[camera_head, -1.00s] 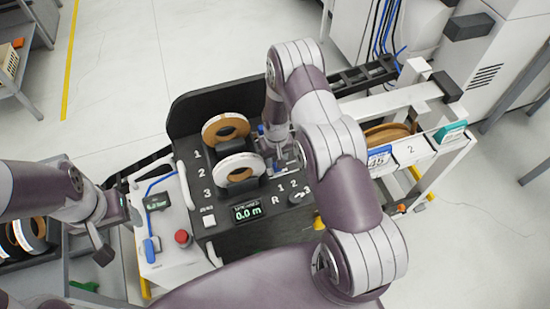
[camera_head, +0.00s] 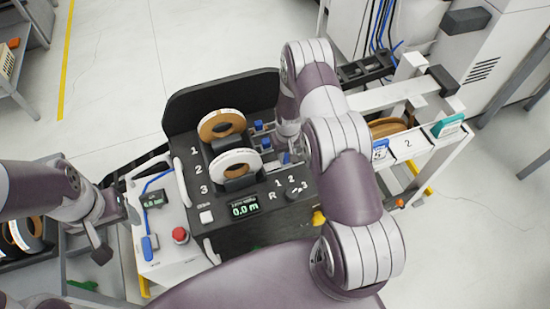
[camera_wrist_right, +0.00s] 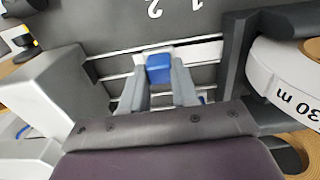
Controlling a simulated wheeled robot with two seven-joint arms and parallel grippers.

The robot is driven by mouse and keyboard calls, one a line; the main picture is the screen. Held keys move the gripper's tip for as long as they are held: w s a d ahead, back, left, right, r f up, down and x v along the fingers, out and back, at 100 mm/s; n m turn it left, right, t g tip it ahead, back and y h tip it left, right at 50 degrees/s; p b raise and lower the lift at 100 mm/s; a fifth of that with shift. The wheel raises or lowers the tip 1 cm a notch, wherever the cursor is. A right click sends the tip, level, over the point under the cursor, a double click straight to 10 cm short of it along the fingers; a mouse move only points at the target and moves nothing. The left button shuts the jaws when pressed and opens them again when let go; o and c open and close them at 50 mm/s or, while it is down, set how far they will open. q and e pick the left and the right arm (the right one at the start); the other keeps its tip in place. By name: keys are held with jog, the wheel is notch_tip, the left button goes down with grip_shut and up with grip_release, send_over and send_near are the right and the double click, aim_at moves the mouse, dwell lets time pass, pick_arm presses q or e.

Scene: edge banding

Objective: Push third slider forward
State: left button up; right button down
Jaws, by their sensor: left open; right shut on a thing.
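The black machine panel (camera_head: 222,207) carries row numbers 1, 2 and 3 at its left. Small blue-capped sliders show to the right of the rolls: an upper one (camera_head: 258,125), one below it (camera_head: 265,142), and a lowest, third one (camera_head: 286,158), partly hidden by my right arm. My right gripper (camera_head: 287,153) is down at the third slider. In the right wrist view, a blue slider block (camera_wrist_right: 159,68) sits between the two grey fingertips of my right gripper (camera_wrist_right: 160,82), which is shut on it. My left gripper (camera_head: 112,230) is open and empty, left of the machine.
An orange-brown roll (camera_head: 221,126) and a white roll (camera_head: 235,163) stand on the panel, close left of the sliders. A red button (camera_head: 180,235) and a display (camera_head: 245,208) are nearer me. A white frame (camera_head: 408,148) stands at the right.

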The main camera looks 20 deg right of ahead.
aim_at(300, 160)
jog(key=d+b, duration=0.1)
jog(key=d, duration=0.4)
jog(key=shift+s, duration=0.15)
jog(key=shift+d, duration=0.1)
jog(key=shift+r, duration=0.1)
jog(key=c, duration=1.1)
grip_release()
jog(key=shift+s+d, duration=0.1)
